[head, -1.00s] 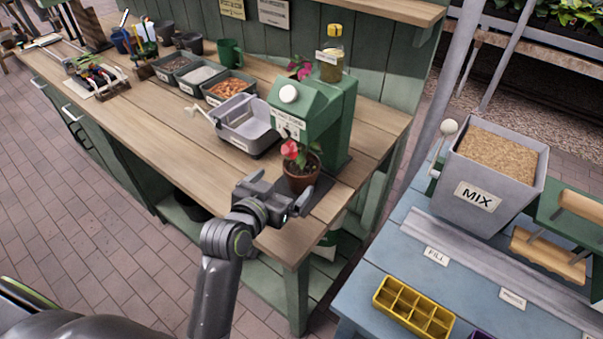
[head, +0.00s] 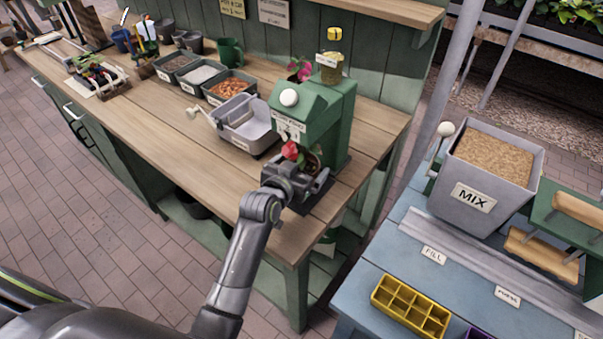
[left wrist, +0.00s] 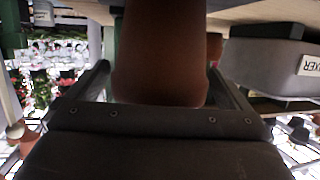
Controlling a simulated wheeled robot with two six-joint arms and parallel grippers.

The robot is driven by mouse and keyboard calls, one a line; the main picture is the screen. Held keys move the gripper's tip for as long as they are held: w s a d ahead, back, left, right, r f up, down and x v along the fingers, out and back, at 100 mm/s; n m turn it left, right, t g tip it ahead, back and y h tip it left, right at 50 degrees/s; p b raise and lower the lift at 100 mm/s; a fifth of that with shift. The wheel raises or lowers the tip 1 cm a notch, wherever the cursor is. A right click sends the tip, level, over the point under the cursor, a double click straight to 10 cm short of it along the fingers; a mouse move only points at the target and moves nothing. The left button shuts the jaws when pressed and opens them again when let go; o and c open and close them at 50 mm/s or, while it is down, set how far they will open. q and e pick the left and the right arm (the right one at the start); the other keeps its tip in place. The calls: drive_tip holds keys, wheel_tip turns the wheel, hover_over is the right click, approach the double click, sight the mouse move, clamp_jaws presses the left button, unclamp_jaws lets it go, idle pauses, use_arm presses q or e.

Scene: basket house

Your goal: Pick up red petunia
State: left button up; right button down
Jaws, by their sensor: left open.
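The red petunia (head: 290,150) stands upright in a brown pot in front of the green machine on the wooden bench. In the head view my left gripper (head: 303,182) is at the pot and hides most of it. In the left wrist view the brown pot (left wrist: 160,50) fills the middle, between the two fingers of my left gripper (left wrist: 159,70). The fingers are spread on either side of the pot, with a visible gap at least on the right. The flower is out of that view. My right gripper is not in view.
The green machine (head: 338,115) stands right behind the pot. A grey mixer tray (head: 245,125) is to its left, and also shows in the left wrist view (left wrist: 265,65). A pink flower (head: 300,68) and a bottle (head: 331,65) are behind. The bench front (head: 215,165) is clear.

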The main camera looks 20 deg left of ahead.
use_arm(q)
drive_tip(key=shift+w+f, duration=0.1)
drive_tip(key=shift+w, duration=0.15)
drive_tip(key=c, duration=0.9)
drive_tip(key=shift+c, duration=0.6)
